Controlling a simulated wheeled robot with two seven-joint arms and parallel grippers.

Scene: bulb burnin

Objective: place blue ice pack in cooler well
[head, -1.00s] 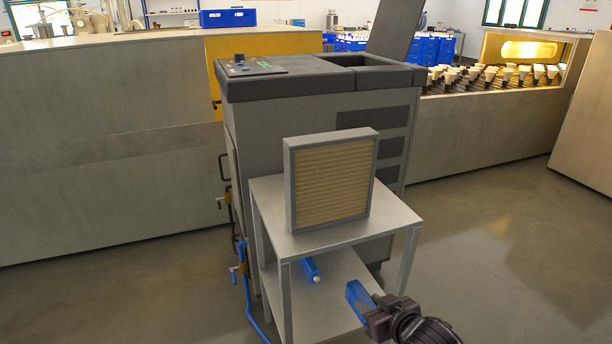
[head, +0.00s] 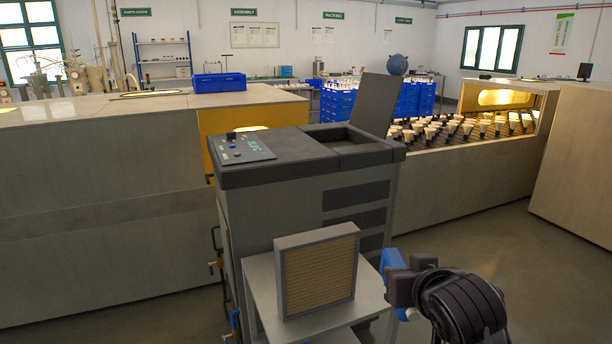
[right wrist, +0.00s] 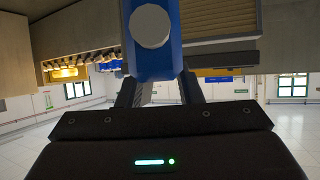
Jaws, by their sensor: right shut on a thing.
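The blue ice pack (head: 391,261) is in my right gripper (head: 396,283), to the right of the small table and in front of the cooler. In the right wrist view the blue ice pack (right wrist: 152,66) has a round white cap towards the camera, and the two fingers of my right gripper (right wrist: 160,90) close on it from both sides. The grey cooler cabinet (head: 285,210) has its lid (head: 383,103) raised. Its well (head: 345,140) is a dark recess in the top; its floor is hard to see. My left gripper is out of view.
A small grey table (head: 364,302) stands before the cooler with a framed pleated filter (head: 318,273) upright on it. A control panel (head: 240,149) is left of the well. A conveyor with bulbs (head: 465,130) runs behind right. The floor at right is clear.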

